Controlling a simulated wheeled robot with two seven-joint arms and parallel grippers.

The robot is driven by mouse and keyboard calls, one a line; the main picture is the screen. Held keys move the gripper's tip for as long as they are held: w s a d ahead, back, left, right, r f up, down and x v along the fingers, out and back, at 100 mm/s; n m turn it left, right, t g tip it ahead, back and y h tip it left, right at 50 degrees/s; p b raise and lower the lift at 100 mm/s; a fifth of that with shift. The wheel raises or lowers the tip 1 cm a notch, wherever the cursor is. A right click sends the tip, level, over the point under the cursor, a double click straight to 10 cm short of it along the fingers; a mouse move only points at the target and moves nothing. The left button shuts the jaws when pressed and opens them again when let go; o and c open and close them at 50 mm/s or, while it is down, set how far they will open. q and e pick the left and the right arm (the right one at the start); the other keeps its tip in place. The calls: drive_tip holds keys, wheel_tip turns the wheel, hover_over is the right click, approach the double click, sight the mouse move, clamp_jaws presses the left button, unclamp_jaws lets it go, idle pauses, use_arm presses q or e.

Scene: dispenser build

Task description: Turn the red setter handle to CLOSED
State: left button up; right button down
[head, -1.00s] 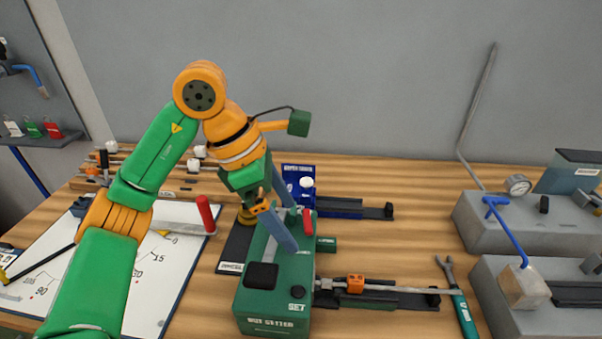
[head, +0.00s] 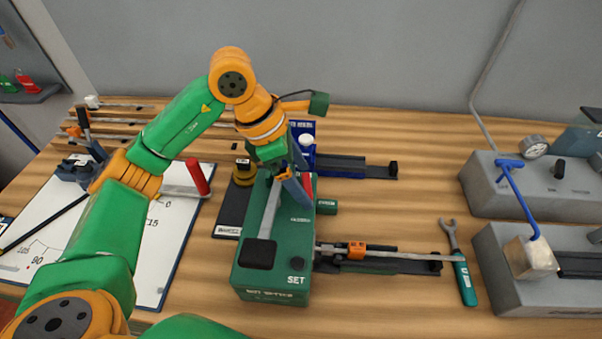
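The green setter box (head: 275,268) stands at the middle of the table, with a SET label on its near top. The red setter handle (head: 307,187) shows as a short red piece near the box's far right edge, partly hidden by my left gripper. My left gripper (head: 305,186) is tilted down over the far part of the box. Its two blue-grey fingers are apart, with the red handle showing between or just behind their tips. Contact cannot be made out, and no CLOSED mark is readable. My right gripper is not in view.
A red-handled lever (head: 197,177) lies left of the box over a white sheet (head: 150,250). A rod with an orange clamp (head: 356,250) extends right from the box. A wrench (head: 460,265) lies further right, near grey machines (head: 520,190).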

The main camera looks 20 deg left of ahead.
use_arm(q)
drive_tip(key=shift+s, duration=0.1)
drive_tip(key=c, duration=1)
drive_tip(key=shift+a+m+b, duration=0.1)
drive_tip(key=shift+m+b, duration=0.3)
drive_tip(key=shift+m, duration=0.2)
drive_tip(key=shift+m+g, duration=0.4)
drive_tip(key=shift+m, duration=0.1)
drive_tip(key=shift+r, duration=0.1)
drive_tip(key=o, duration=1.2)
drive_tip(key=v, duration=0.7)
drive_tip(key=shift+a+b, duration=0.2)
drive_tip(key=shift+b, duration=0.2)
